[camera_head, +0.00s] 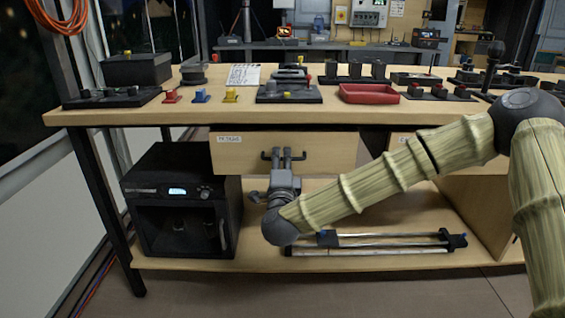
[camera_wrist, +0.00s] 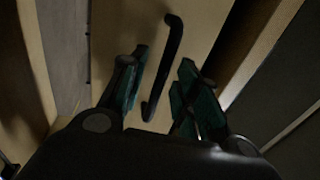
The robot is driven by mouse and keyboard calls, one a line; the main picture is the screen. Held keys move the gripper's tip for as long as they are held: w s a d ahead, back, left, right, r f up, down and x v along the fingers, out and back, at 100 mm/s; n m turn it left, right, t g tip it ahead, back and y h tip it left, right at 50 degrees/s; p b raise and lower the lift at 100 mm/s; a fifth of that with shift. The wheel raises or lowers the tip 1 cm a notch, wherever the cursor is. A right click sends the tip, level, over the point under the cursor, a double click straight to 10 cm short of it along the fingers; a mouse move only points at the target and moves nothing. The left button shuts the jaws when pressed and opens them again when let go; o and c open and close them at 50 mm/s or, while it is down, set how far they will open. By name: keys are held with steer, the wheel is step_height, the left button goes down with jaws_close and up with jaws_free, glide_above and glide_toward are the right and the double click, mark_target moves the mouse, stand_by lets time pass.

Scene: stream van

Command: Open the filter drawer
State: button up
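The left drawer (camera_head: 325,150) hangs under the tabletop and has a wooden front with a small white label (camera_head: 230,139) whose text is hard to read. Its dark bar handle (camera_head: 268,155) is partly hidden behind my gripper (camera_head: 288,153) in the head view. In the wrist view, my gripper (camera_wrist: 164,62) is open, with its green-padded fingers on either side of the handle (camera_wrist: 164,70). Gaps show between the fingers and the handle, so they do not look closed on it.
A black machine (camera_head: 180,200) with a lit display stands on the lower shelf at left. A rail assembly (camera_head: 375,243) lies on the shelf below my arm. A second drawer (camera_head: 398,141) is to the right, partly behind my arm. The tabletop (camera_head: 140,113) holds a red tray (camera_head: 369,94) and several small parts.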

steer(key=shift+w+r, duration=0.1)
steer(key=shift+w, duration=0.3)
jaws_close()
steer(key=shift+d, duration=0.1)
